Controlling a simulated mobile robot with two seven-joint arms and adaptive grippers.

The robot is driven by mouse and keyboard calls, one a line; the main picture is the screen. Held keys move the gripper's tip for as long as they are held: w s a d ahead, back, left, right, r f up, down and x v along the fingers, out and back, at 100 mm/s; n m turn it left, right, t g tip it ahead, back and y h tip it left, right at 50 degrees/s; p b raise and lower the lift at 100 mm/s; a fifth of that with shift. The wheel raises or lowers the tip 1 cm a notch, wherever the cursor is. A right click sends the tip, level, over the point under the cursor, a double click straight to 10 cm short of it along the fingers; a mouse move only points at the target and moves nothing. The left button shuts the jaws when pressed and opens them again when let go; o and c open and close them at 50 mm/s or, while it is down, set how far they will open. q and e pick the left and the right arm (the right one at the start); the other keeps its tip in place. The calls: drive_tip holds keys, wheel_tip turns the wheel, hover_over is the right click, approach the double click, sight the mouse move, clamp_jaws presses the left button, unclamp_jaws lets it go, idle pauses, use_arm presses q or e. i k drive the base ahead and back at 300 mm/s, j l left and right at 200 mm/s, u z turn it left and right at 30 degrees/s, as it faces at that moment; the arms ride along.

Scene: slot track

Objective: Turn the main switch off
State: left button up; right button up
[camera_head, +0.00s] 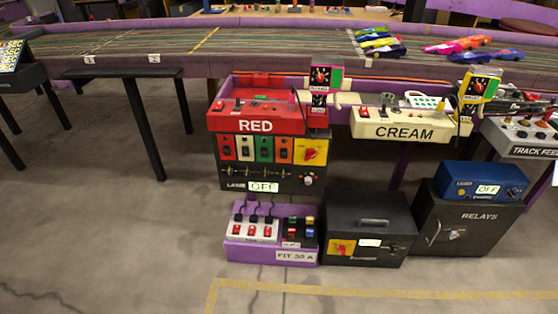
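Which control is the main switch I cannot tell; no label reading "main" is legible. A red rotary knob on a yellow plate (311,152) is on the black cabinet under the red RED console (256,118). Another red rotary handle on a yellow plate (341,248) is on the front of the dark floor box (370,216), beside a small white label. The purple FIT 30 A box (240,250) on the floor carries several red and coloured switches. Neither of my grippers is in view.
The slot track (250,42) with several toy cars (380,50) crosses the back. The CREAM console (405,128), black RELAYS cabinet (465,222) and blue box (475,181) stand at right. The concrete floor in front is clear, with a yellow line (380,292).

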sight(310, 153)
drive_tip(key=i+l+z, duration=0.15)
drive_tip(key=l, duration=0.25)
drive_tip(key=i+l+z, duration=0.15)
drive_tip(key=i+l, duration=0.15)
drive_tip(key=i+l+z, duration=0.15)
drive_tip(key=l, duration=0.3)
drive_tip(key=i, duration=0.1)
